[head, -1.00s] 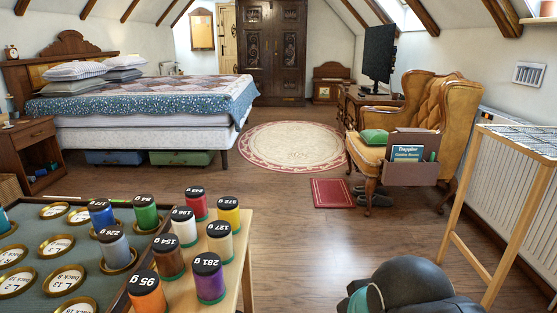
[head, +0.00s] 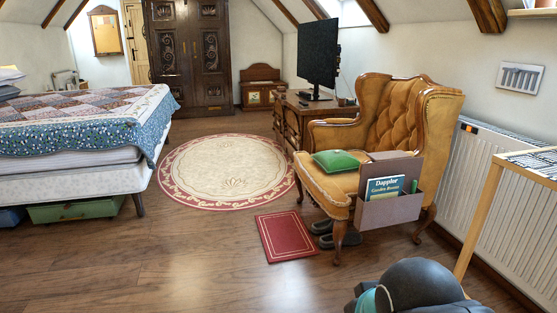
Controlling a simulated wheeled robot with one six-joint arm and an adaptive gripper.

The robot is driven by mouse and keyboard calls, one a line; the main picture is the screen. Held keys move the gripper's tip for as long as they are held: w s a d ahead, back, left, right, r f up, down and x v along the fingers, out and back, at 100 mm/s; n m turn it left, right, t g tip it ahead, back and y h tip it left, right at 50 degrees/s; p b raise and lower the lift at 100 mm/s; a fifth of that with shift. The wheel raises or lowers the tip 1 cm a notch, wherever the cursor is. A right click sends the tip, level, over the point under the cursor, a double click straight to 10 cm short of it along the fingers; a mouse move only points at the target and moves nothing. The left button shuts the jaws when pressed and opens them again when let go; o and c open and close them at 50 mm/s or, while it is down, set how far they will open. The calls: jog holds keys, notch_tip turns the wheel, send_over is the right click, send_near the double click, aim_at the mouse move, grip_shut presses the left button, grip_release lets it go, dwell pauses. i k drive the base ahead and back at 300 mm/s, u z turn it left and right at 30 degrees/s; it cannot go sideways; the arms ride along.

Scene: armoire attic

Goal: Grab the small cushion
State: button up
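A small green cushion (head: 336,161) lies on the seat of the tan tufted armchair (head: 386,130), toward the seat's left side in the head view. Part of my arm shows at the bottom right of the view, well short of the chair. My gripper's fingers are not visible.
A grey holder with books (head: 389,206) hangs on the armchair's near side. A red mat (head: 286,236) and dark slippers (head: 340,235) lie before it. A wooden stand (head: 480,220) and radiator (head: 520,215) are at right. The bed (head: 75,145) is at left. Floor (head: 190,262) between is clear.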

aim_at(332, 162)
jog(key=z, duration=0.4)
jog(key=i, duration=1.95)
jog(key=z, duration=0.4)
jog(key=i, duration=0.8)
jog(key=z, duration=0.05)
